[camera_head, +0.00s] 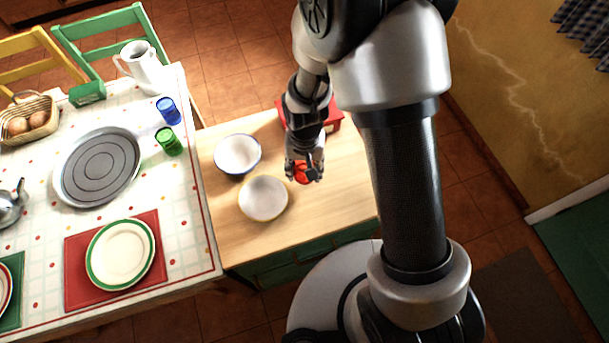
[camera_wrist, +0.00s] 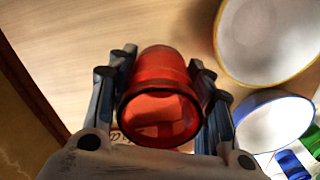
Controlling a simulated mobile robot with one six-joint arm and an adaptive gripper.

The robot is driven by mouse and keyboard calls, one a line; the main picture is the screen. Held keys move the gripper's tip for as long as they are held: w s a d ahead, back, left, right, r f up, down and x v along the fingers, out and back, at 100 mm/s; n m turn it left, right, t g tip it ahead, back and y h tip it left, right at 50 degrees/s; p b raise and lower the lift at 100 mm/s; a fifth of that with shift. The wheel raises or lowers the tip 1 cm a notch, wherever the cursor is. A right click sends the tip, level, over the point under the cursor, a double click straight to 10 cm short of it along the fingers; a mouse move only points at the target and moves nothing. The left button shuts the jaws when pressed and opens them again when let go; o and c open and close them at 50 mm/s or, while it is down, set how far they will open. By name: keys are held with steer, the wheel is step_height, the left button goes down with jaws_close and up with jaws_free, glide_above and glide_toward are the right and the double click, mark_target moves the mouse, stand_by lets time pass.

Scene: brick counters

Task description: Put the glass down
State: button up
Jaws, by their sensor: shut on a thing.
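A red glass (camera_wrist: 160,95) is between the two fingers of my gripper (camera_wrist: 163,85) in the wrist view, and the fingers are shut on its sides. In the head view my gripper (camera_head: 303,172) points down over the wooden counter (camera_head: 340,195), right of the two bowls. Only a bit of the red glass (camera_head: 301,170) shows there, partly hidden by the fingers. I cannot tell whether the glass touches the counter.
A yellow-rimmed bowl (camera_head: 263,198) and a blue-rimmed bowl (camera_head: 238,154) stand left of my gripper. A red object (camera_head: 333,120) lies behind it. Blue (camera_head: 168,110) and green (camera_head: 167,141) glasses stand on the tablecloth-covered table (camera_head: 190,225). The counter's front right is clear.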

steer(key=shift+f+b, duration=0.5)
steer(key=shift+f, duration=1.3)
steer(key=shift+f, duration=0.15)
steer(key=o, duration=1.1)
steer(key=shift+o, duration=0.2)
